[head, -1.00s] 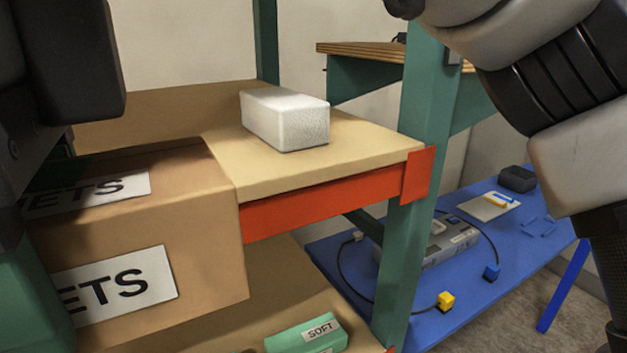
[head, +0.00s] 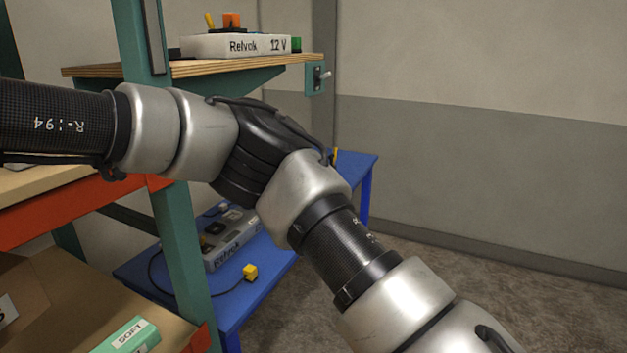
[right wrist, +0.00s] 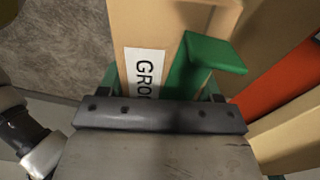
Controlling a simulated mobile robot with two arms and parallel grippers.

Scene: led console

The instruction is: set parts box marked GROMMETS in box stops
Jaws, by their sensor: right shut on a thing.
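The right wrist view shows the cardboard parts box (right wrist: 165,30), with a white label (right wrist: 143,75) whose visible letters read "GRO". The rest of the word is hidden by the gripper body. My right gripper (right wrist: 160,78) is shut on this box, with a green finger on each side. In the head view my right arm crosses the picture and its hand is out of frame at the left. I cannot make out the box stops in either current view. My left gripper is not in view.
The shelf's orange-red front edge (head: 90,203) and green post (head: 176,245) stand close to my right arm. A brown carton (head: 22,285) and a green "SOFT" box (head: 127,337) are on the lower shelf. A blue table (head: 262,290) stands behind; floor at right is clear.

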